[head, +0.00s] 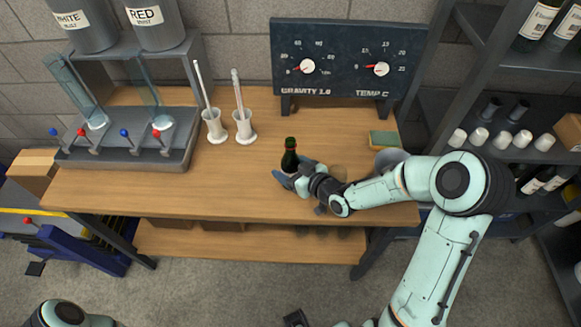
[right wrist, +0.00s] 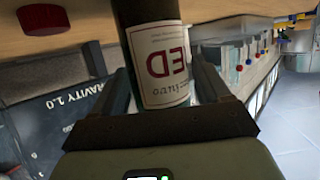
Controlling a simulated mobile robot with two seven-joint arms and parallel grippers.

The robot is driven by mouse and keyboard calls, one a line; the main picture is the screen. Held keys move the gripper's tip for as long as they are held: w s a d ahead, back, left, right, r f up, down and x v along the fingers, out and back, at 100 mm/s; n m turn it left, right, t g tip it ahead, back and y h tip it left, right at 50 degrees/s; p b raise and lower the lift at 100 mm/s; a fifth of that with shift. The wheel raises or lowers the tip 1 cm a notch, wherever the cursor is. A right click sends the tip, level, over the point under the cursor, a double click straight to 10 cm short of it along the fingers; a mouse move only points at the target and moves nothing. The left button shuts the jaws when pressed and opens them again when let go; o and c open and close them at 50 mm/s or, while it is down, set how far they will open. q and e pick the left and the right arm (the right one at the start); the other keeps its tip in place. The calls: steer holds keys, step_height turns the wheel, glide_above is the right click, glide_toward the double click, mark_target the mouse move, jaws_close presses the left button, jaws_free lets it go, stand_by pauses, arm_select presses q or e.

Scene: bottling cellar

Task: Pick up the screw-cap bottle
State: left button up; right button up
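The screw-cap bottle (head: 289,157) is dark with a green neck. It stands upright on the wooden table, near the middle of the head view. In the right wrist view the bottle (right wrist: 155,35) appears upside down, with a pale label with red letters ending in "ED". My right gripper (head: 288,178) is low at the bottle, coming from the right and front. In the right wrist view its two fingers (right wrist: 163,85) flank the bottle closely. Whether they press on it cannot be told. My left gripper is out of view.
A bottling stand (head: 130,150) with taps is at the left. A green-and-yellow sponge (head: 385,139) lies right. A red round thing (right wrist: 42,18) shows in the wrist view. The front left tabletop is clear.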

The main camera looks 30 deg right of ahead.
steer(key=c, duration=1)
steer(key=shift+r, duration=0.2)
